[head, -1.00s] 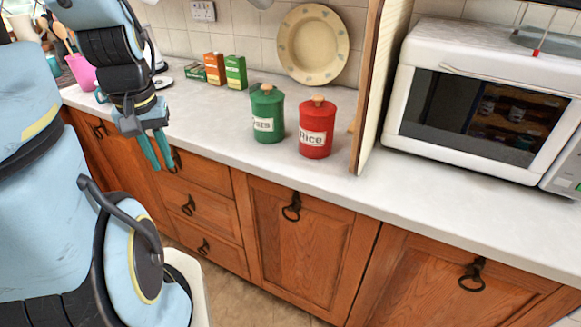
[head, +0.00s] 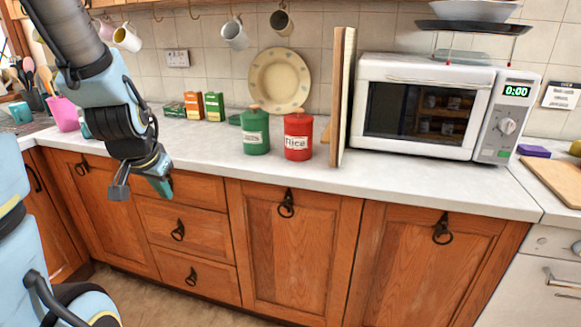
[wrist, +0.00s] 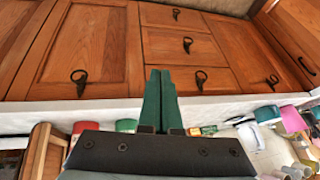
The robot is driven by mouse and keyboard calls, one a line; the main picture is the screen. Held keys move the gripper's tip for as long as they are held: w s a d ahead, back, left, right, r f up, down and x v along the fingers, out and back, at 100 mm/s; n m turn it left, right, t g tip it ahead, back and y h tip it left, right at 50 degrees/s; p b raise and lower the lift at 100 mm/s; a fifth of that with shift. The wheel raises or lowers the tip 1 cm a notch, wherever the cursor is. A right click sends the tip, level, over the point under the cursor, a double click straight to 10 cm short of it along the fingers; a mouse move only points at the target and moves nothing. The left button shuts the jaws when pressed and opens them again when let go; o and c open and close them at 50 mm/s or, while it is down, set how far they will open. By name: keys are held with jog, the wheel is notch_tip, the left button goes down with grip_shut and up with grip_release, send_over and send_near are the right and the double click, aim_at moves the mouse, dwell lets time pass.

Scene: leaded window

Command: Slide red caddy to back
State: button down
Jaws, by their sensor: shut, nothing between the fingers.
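The red caddy (head: 298,135), labelled "Rice" with a wooden knob on its lid, stands upright on the pale counter (head: 215,160) near its front, just left of the upright wooden board. In the wrist view part of the red caddy (wrist: 80,127) shows at the lower left, partly hidden by the gripper mount. My gripper (head: 160,186) is shut and empty, in front of the drawers at the left, below the counter top and well apart from the caddy. Its teal fingers (wrist: 160,90) lie together in the wrist view.
A green caddy (head: 255,132) stands close to the left of the red one. The wooden board (head: 339,97) stands to its right, then the white microwave (head: 420,108). A patterned plate (head: 279,80) leans on the wall behind. Small boxes (head: 204,106) stand at back left.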

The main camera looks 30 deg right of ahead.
jog(key=w+d+f+m+t+h+b, duration=0.2)
jog(key=w+d+f+m+t+b, duration=0.1)
jog(key=d+m+b, duration=0.3)
jog(key=m+t+h+b, duration=0.5)
jog(key=m+h+b, duration=0.4)
jog(key=m+b, duration=0.3)
send_near(295, 148)
jog(key=shift+m, duration=0.5)
jog(key=p+x, duration=0.3)
jog(key=x, duration=0.3)
jog(key=shift+w+d, duration=0.25)
jog(key=shift+w, duration=0.05)
